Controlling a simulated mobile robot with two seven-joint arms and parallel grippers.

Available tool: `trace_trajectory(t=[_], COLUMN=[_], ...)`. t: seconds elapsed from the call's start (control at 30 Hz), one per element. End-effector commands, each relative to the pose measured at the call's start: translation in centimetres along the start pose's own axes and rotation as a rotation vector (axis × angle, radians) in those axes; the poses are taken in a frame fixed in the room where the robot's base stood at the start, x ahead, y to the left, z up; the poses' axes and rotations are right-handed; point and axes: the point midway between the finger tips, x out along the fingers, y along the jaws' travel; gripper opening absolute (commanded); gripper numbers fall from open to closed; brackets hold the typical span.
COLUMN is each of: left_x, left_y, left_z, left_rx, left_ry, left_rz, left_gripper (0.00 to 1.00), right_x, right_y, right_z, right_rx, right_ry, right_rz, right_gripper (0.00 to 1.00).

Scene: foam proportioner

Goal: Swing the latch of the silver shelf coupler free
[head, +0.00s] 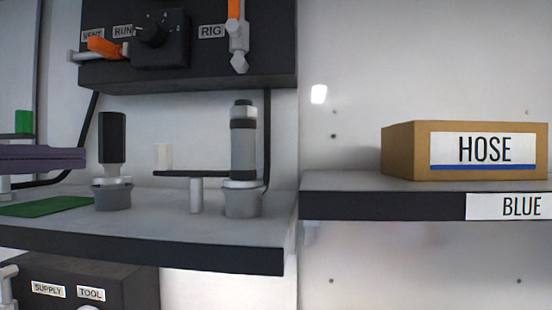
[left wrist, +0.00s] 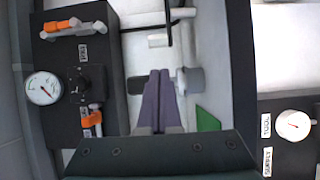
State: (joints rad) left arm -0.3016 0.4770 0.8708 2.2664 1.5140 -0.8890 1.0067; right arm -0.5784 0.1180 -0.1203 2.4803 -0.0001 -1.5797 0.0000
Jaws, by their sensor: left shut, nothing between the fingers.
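The silver shelf coupler (head: 243,150) stands upright in a grey base cup (head: 243,200) near the right end of the grey shelf. Its latch, a thin dark bar (head: 190,173), reaches left from the coupler above a short pale post (head: 196,195). A white peg (head: 163,157) stands up at the bar's left end. In the left wrist view the white peg (left wrist: 160,40) shows near the top, sideways. My left gripper (head: 84,158) has purple fingers, shut and empty. It is at the far left, apart from the latch; its fingers (left wrist: 158,78) point towards a black-handled coupler. My right gripper is out of view.
The black-handled coupler (head: 112,140) stands in its own grey cup between my gripper and the latch. A green mat (head: 45,208) lies on the shelf. A dark panel (head: 270,45) with orange-handled valves hangs above. A HOSE box (head: 400,150) sits on the right shelf.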

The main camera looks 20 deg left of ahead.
Motion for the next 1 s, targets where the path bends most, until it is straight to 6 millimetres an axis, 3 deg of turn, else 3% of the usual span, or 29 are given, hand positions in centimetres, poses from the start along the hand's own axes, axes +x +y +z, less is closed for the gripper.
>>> trace_trajectory(t=[0.47, 1.0], left_x=[0.3, 8.6], left_y=[0.4, 0.7], left_z=[-0.1, -0.1], left_rx=[-0.008, -0.011], left_ry=[0.0, 0.001], left_rz=[0.009, 0.009], left_gripper=[0.0, 0.0], right_x=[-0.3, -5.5], right_y=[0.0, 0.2], right_z=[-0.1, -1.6], right_rx=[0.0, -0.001], right_ry=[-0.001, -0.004], right_rz=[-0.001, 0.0], right_gripper=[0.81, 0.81])
